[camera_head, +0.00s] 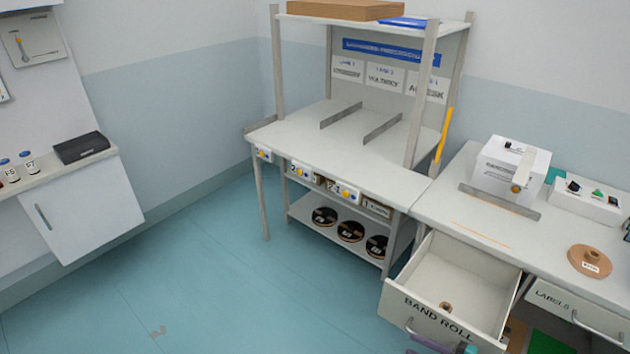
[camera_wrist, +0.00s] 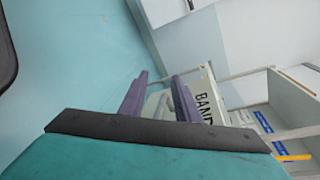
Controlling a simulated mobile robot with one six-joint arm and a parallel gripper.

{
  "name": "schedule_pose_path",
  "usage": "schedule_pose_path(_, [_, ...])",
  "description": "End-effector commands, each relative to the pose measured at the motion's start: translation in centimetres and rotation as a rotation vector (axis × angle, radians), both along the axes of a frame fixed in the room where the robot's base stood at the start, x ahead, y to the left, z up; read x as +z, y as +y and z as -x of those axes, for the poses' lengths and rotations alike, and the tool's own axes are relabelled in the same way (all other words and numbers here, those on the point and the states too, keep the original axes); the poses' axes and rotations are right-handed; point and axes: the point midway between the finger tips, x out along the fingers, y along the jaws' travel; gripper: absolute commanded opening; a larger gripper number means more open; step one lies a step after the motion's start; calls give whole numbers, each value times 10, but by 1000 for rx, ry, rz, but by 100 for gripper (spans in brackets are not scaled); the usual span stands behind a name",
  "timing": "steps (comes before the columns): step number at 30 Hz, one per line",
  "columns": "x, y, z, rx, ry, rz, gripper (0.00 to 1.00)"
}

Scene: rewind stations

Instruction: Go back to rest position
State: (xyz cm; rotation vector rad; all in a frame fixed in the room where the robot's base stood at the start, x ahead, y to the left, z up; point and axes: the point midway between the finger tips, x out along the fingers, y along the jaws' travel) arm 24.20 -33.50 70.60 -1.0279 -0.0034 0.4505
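My gripper (camera_wrist: 158,82) shows in the wrist view with its two purple fingers apart. A pale grey curved shape shows between or beyond the fingers, perhaps the drawer handle; I cannot tell whether they touch it. In the head view only a bit of my gripper shows at the bottom edge, close to the handle (camera_head: 428,341) of the band roll drawer. That drawer (camera_head: 440,268) stands pulled open, with a small brown roll (camera_head: 445,307) inside. Its lettered front also shows in the wrist view (camera_wrist: 207,104).
The labels drawer (camera_head: 570,309) is beside it. The right bench carries a white box (camera_head: 510,168) and a brown disc (camera_head: 589,261). A shelved table (camera_head: 345,165) stands at the middle, with several black rolls below.

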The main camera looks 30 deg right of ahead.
Motion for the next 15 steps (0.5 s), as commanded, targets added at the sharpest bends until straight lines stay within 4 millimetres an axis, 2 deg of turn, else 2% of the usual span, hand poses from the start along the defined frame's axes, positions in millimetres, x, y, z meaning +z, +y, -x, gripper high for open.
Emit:
schedule_pose_path(6, [-2,22,-29,94,3,-5,30])
schedule_pose_path(15, [-7,54,-61,216,15,-11,30])
